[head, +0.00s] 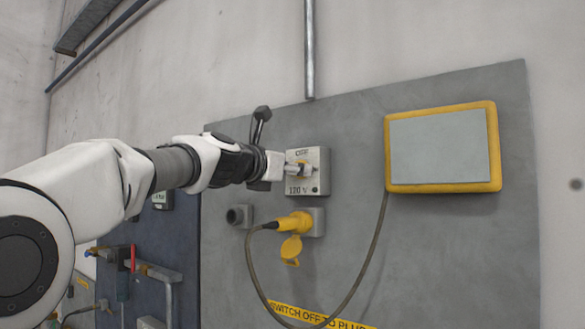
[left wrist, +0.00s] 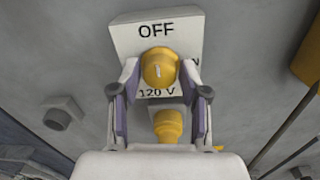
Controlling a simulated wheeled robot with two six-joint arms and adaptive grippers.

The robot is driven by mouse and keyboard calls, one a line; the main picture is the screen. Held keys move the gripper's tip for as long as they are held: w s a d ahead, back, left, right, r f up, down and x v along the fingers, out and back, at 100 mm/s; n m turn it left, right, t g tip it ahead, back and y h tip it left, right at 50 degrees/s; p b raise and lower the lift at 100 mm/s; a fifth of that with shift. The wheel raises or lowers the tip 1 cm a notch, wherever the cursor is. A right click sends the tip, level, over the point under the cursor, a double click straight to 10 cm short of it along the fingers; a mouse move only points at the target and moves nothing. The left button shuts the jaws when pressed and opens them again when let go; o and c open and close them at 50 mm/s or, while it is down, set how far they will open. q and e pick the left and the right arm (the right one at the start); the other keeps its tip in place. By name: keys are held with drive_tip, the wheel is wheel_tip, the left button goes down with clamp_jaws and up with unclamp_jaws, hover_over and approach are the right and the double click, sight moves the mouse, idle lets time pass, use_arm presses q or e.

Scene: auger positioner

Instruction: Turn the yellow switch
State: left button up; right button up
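The yellow switch (left wrist: 158,68) is a round knob on a grey-white box (head: 318,160) marked OFF above and 120 V below. A pale mark on the knob stands nearly upright, toward OFF. My left gripper (left wrist: 160,72) is open, with one finger on each side of the knob and small gaps showing. In the head view my left gripper (head: 298,170) reaches the box front from the left and hides much of the knob. Whether a finger touches the knob is hard to tell. My right gripper is in neither view.
Below the box a yellow plug (head: 294,222) with a hanging cap and a cable (head: 350,290) sits in a socket. A yellow-framed panel (head: 440,150) is at the right. A round grey fitting (head: 239,215) is at lower left. A vertical conduit (head: 309,50) runs above.

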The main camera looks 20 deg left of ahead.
use_arm(q)
clamp_jaws()
drive_tip(key=shift+m, duration=0.4)
drive_tip(key=m+b, duration=0.1)
drive_tip(key=m, duration=0.2)
drive_tip(key=shift+f+m, duration=0.1)
drive_tip(key=shift+m, duration=0.2)
drive_tip(key=m+b, duration=0.1)
drive_tip(key=m, duration=0.2)
drive_tip(key=shift+m, duration=0.3)
drive_tip(key=m+b, duration=0.1)
drive_tip(key=m, duration=0.4)
drive_tip(key=shift+m, duration=0.3)
drive_tip(key=m, duration=0.1)
drive_tip(key=m+b, duration=0.1)
drive_tip(key=m, duration=0.1)
drive_tip(key=shift+a+r+m+h, duration=0.1)
drive_tip(key=shift+r+m+h, duration=0.1)
drive_tip(key=shift+m+h, duration=0.1)
drive_tip(key=shift+r+m, duration=0.1)
drive_tip(key=shift+m, duration=0.5)
drive_tip(key=shift+s+r, duration=0.1)
